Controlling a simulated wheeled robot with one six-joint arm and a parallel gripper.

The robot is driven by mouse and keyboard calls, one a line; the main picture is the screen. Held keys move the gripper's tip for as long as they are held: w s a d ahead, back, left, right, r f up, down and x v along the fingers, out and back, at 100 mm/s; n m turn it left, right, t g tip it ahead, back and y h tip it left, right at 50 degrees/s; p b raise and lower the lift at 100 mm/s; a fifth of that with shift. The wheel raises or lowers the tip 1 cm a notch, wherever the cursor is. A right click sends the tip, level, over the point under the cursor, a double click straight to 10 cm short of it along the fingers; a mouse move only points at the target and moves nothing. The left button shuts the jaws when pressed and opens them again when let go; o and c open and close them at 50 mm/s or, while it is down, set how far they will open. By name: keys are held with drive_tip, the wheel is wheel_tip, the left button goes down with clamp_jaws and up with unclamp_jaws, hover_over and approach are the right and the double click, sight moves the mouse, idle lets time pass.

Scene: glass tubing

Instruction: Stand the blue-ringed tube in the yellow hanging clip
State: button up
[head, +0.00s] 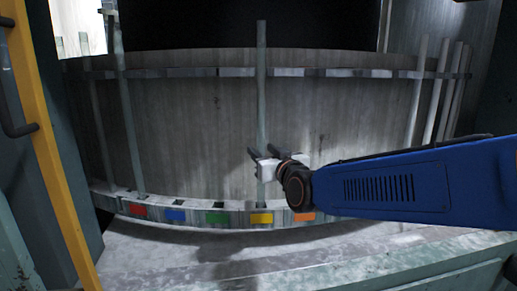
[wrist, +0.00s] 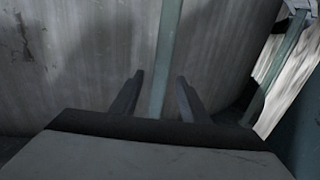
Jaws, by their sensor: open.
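A pale grey-green tube (head: 261,110) stands upright at the middle of the curved rack in the head view. Its top rises above the upper rail and its lower part lines up with the yellow marker (head: 261,218). No blue ring can be made out on it. My gripper (head: 262,151) is open at the tube's lower half. In the wrist view the tube (wrist: 168,40) runs between the two spread fingers (wrist: 160,78), with gaps visible on both sides. The tube's foot and the clip's grip on it are hidden or too small to tell.
The upper rail (head: 190,72) and lower ledge (head: 180,215) curve along a grey wall. Red, blue, green and orange markers flank the yellow one. Another tube (head: 122,110) leans near red; several stand at the right. A yellow post (head: 45,150) borders the left.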

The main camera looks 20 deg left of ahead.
drive_tip(key=v, duration=1.2)
drive_tip(key=s+d+f+m+g+h, duration=0.15)
drive_tip(key=d+f+h, duration=0.35)
drive_tip(key=d, duration=0.8)
drive_tip(key=d+f+m+g+h, duration=0.2)
drive_tip(key=d+f, duration=0.5)
drive_tip(key=d, duration=0.6)
drive_tip(key=s+d+f+m+g+h, duration=0.2)
drive_tip(key=s+d+f, duration=0.3)
drive_tip(key=s+d, duration=0.4)
drive_tip(key=s+d+f+m+g+h, duration=0.3)
drive_tip(key=s+d+f, duration=0.2)
drive_tip(key=s+d, duration=0.4)
drive_tip(key=shift+d+f, duration=0.4)
drive_tip(key=shift+d, duration=0.65)
